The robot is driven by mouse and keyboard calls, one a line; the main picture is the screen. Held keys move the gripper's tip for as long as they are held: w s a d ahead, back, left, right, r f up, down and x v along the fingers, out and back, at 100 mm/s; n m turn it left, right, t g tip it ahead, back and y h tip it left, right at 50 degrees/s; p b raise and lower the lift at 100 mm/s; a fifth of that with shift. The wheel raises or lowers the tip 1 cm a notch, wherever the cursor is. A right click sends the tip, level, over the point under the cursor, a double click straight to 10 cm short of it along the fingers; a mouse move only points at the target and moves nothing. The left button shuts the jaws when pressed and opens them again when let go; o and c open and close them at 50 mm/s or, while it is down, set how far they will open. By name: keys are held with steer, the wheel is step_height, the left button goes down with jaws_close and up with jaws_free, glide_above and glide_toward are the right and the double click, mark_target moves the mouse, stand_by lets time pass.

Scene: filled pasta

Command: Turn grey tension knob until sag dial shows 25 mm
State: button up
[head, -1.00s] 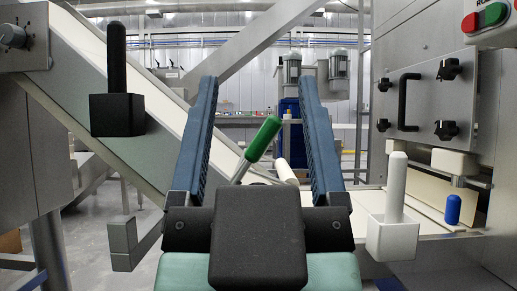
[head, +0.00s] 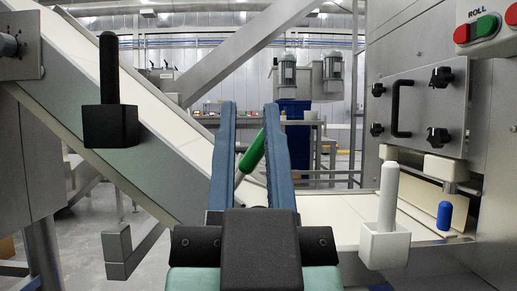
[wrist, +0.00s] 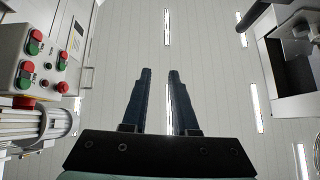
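A knob (head: 8,45) sticks out from a grey plate at the far left edge of the head view, partly cut off. It looks dark grey, but I cannot tell for sure that it is the tension knob. I cannot make out a sag dial in either view. My gripper (head: 250,107) has two long blue fingers pointing up, partly closed with a narrow gap between them. The fingers also show in the wrist view (wrist: 160,72) with nothing between them. The gripper is well to the right of the knob in the picture and apart from it.
A green handle (head: 250,152) shows behind the fingers. A black handle on a block (head: 110,125) stands left, a white one (head: 386,245) right. A ROLL button box (head: 487,28) and a panel with black knobs (head: 420,105) are at right. The wrist view shows a button box (wrist: 45,60).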

steer(key=w+m+p, duration=0.1)
steer(key=p, duration=0.1)
steer(key=w+m+g+y+p, duration=0.1)
steer(key=p, duration=0.1)
steer(key=w+g+p, duration=0.1)
steer(key=w+p, duration=0.1)
steer(key=shift+d+r+m, duration=0.3)
steer(key=shift+m, duration=0.1)
jaws_close()
steer(key=d+f+m+g+p, duration=0.3)
steer(key=m+p, duration=0.7)
steer(key=p, duration=0.4)
steer(key=d+f+m+g+p, duration=0.3)
steer(key=f+m+p, duration=0.1)
steer(key=m+p, duration=0.7)
steer(key=shift+s+d+f+h+p, duration=0.15)
steer(key=shift+d+f+h+p, duration=0.2)
steer(key=shift+p, duration=1)
